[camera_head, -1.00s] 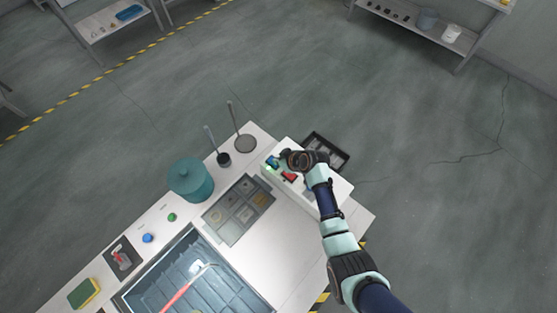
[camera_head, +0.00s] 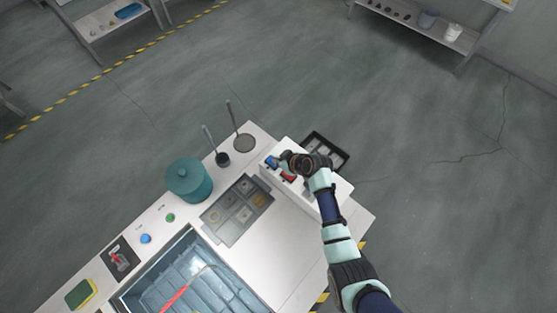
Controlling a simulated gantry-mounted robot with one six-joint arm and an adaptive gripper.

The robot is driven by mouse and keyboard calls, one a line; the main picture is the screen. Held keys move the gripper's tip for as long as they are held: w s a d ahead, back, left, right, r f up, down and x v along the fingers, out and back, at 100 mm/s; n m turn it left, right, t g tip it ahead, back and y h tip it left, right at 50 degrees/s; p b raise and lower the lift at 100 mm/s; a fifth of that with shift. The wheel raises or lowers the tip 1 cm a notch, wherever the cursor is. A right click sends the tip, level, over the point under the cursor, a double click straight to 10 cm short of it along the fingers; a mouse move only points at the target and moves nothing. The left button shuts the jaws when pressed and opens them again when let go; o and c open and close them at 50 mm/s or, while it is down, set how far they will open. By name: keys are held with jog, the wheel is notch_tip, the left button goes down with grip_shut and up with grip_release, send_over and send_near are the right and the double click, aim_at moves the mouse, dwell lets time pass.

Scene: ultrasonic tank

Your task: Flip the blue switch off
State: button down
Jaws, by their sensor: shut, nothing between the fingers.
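The blue switch (camera_head: 271,163) sits near the left end of the white control box (camera_head: 331,194) at the back right of the bench. My gripper (camera_head: 281,160) is shut and empty, with its fingertips just right of the blue switch. I cannot tell whether they touch it. The rest of the box top is partly covered by my arm.
A dark tray (camera_head: 343,143) lies behind the box. A sectioned grey tray (camera_head: 236,222), a teal lidded pot (camera_head: 188,181) and upright rods (camera_head: 230,112) stand to the left. The open tank (camera_head: 196,275) is in front. Bench space right of the tank is clear.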

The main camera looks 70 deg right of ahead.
jog(key=shift+r, duration=0.4)
jog(key=shift+r+p, duration=0.25)
jog(key=shift+p, duration=0.15)
jog(key=p+v, duration=0.2)
jog(key=v, duration=1)
jog(key=shift+s+r+p, duration=0.2)
jog(key=shift+r+p, duration=0.1)
jog(key=shift+w+a, duration=0.1)
jog(key=shift+a, duration=0.05)
